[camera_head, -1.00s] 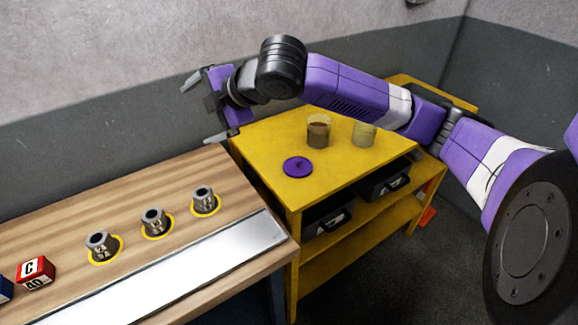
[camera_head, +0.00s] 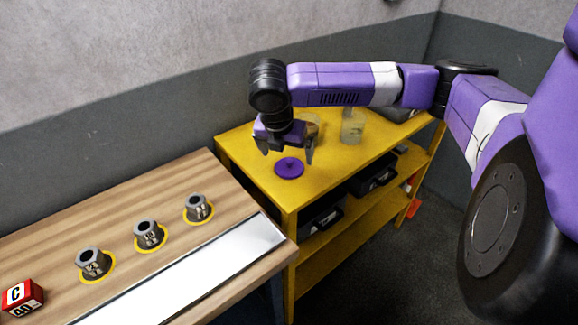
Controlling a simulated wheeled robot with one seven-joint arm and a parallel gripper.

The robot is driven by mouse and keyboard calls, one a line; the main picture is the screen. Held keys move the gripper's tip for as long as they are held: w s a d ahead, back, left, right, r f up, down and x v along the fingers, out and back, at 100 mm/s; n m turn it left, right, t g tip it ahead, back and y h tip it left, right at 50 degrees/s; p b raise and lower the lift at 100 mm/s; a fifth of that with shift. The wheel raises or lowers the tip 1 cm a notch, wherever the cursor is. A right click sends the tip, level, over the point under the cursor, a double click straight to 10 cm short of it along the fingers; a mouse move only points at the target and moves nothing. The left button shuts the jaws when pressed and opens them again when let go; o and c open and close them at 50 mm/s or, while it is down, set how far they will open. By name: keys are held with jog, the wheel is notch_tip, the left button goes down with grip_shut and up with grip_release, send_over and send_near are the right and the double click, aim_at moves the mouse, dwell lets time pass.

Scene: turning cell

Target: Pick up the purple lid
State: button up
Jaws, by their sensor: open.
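The purple lid (camera_head: 289,168) is a flat round disc with a small knob on top. It lies on the yellow cart's top (camera_head: 330,178), near the corner by the wooden bench. My gripper (camera_head: 287,156) points down over the cart with its two fingers spread and nothing between them. In the picture its fingertips are just above the lid, one on each side of it. I cannot tell the exact height between them.
Behind my gripper stands a jar with brown contents (camera_head: 310,128), partly hidden. A pale jar (camera_head: 352,126) stands to its right. Black bins (camera_head: 320,215) sit on the lower shelf. The wooden bench (camera_head: 120,215) at left holds grey metal cylinders (camera_head: 148,234) on yellow rings.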

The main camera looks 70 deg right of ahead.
aim_at(289, 161)
jog(key=x, duration=0.5)
jog(key=shift+a+p, duration=0.1)
jog(key=shift+p, duration=0.25)
jog(key=shift+c, duration=0.4)
jog(key=c, duration=1.3)
jog(key=shift+o, duration=0.2)
jog(key=shift+r, duration=0.15)
